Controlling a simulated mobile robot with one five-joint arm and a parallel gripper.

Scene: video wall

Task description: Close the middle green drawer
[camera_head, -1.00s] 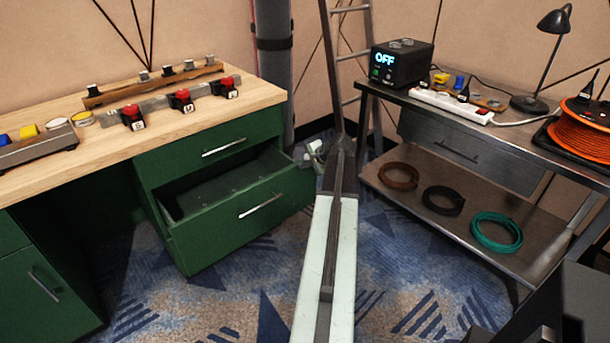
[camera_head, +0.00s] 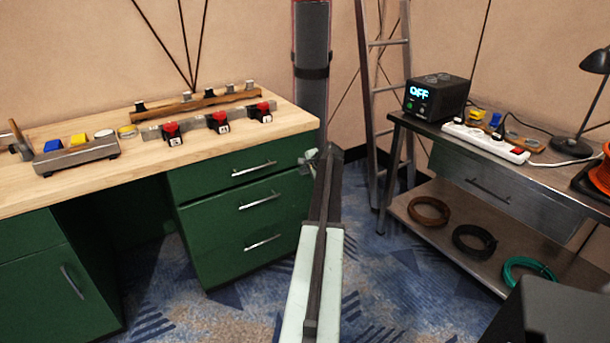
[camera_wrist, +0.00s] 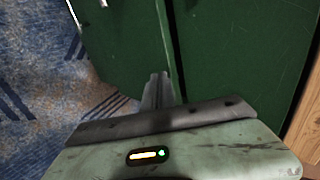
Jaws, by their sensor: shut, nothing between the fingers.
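The middle green drawer (camera_head: 224,214) is in the desk's drawer stack in the head view. Its front looks level with the top drawer (camera_head: 212,175) and the bottom drawer (camera_head: 222,258), with no open gap visible. Its silver handle (camera_head: 259,200) faces the room. My gripper (camera_head: 309,161) is at the right end of the stack, near the top drawer's front corner, partly hidden by my arm. In the wrist view my gripper (camera_wrist: 158,88) is shut and empty, its tips by a seam between green panels (camera_wrist: 215,50). I cannot tell whether it touches them.
The wooden desktop (camera_head: 75,190) holds red switches (camera_head: 219,123) and a block with coloured buttons (camera_head: 78,155). A ladder (camera_head: 385,110) and a metal bench (camera_head: 440,215) with cable coils stand to the right. Patterned carpet is clear before the drawers.

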